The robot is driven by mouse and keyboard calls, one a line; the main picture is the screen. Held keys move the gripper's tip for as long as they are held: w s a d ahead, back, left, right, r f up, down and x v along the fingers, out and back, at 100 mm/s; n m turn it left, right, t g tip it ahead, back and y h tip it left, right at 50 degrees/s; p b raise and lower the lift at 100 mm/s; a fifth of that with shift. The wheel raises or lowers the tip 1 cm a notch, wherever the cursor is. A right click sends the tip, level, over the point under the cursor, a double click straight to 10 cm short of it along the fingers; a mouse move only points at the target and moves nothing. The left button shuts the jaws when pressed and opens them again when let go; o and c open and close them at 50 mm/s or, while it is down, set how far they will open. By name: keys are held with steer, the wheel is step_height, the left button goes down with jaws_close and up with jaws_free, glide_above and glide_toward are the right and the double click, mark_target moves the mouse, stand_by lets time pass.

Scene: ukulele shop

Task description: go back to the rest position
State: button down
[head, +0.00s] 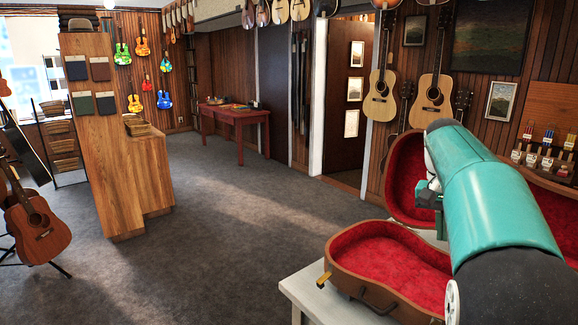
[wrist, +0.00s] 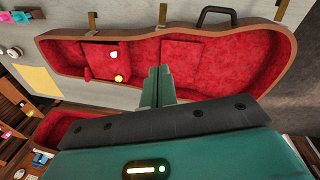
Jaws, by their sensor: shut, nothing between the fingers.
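My gripper (wrist: 158,88) shows in the wrist view as two green fingers pressed together, with nothing between them. It is over the open instrument case, whose red-lined tray (wrist: 230,62) lies below. In the head view, my teal arm reaches in from the right and hides part of that case (head: 362,284). The fingers are hidden or too small to make out there. In the wrist view, a small yellowish round thing (wrist: 119,78) and another small pale one (wrist: 114,54) are at the red compartment at the left part of the case.
The case rests on a pale table (head: 302,288). Its raised red-lined lid (head: 404,180) stands behind. A wooden counter (head: 128,170), a guitar on a stand (head: 38,228) and a red table (head: 236,116) stand farther off. The grey carpet (head: 215,235) between is clear.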

steer(key=s+a+n+t+y, duration=0.1)
steer(key=s+a+n+t, duration=0.25)
steer(key=s+a, duration=0.8)
steer(key=s+a+f+n+t, duration=0.1)
steer(key=s+a+f, duration=0.2)
steer(key=s, duration=0.4)
steer(key=s+a+f+n+t, duration=0.1)
steer(key=s+a+f+n, duration=0.1)
steer(key=s+f, duration=0.4)
steer(key=shift+s+a+y, duration=0.4)
steer(key=shift+s+a, duration=0.25)
steer(key=shift+d+f+t, duration=0.1)
steer(key=shift+t, duration=0.15)
